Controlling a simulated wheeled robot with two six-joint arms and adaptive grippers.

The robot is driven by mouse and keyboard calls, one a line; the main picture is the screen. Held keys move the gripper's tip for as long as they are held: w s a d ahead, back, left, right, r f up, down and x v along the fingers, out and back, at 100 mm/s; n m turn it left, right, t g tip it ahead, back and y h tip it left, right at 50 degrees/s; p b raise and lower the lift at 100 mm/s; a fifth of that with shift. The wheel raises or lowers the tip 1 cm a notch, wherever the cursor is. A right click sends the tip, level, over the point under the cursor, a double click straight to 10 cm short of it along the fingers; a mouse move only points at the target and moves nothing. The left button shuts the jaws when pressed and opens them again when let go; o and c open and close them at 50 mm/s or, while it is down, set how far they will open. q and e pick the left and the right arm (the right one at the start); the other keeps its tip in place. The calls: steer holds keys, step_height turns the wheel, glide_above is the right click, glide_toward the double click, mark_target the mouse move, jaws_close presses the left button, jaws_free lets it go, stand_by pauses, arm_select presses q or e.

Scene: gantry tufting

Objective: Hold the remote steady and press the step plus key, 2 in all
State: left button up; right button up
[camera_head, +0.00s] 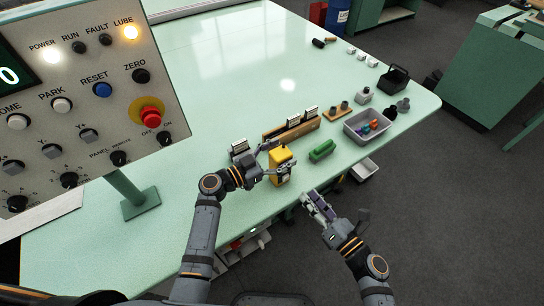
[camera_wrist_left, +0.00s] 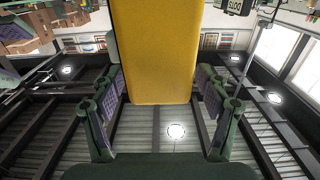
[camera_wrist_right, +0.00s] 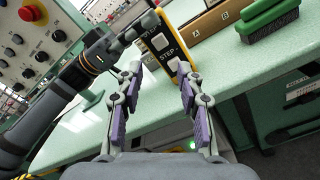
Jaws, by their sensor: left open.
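The yellow remote (camera_head: 281,159) is upright near the table's front edge.
A control panel (camera_head: 100,110) on a post stands at the left. A green-backed brush (camera_head: 322,150) and a wooden holder (camera_head: 290,131) lie near the remote. A grey bin (camera_head: 366,126) holds coloured pieces farther right. The table's back left is clear.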

arm_select(q)
steer(key=c, duration=1.5)
arm_select(e)
steer(key=shift+c, duration=0.2)
jaws_close()
